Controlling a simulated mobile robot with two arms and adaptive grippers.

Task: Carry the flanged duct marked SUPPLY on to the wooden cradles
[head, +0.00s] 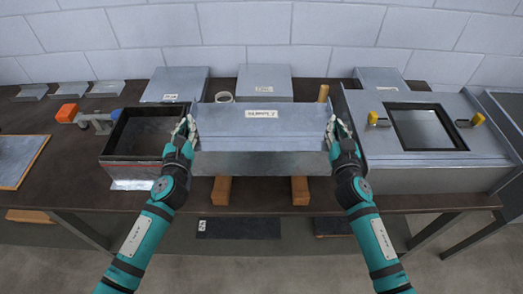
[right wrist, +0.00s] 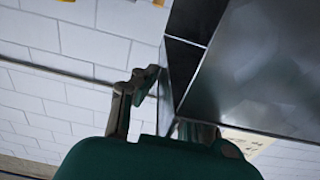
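A grey sheet-metal duct (head: 261,135) with flanged ends is in the middle of the head view, roughly level. Its top carries a small pale label (head: 262,113) whose lettering is too small to read surely. My left gripper (head: 190,130) is at its left end and my right gripper (head: 333,130) at its right end, both apparently closed on the end flanges. In the right wrist view a finger lies against the duct's flange (right wrist: 178,72); the other finger is mostly hidden. Two wooden cradles (head: 221,190) (head: 300,190) show below the duct's front edge, mostly hidden. I cannot tell whether the duct touches them.
An open dark box (head: 114,150) stands left of the duct. A large metal box with a dark window and yellow knobs (head: 430,168) stands right. An orange-handled tool (head: 69,113) lies left.

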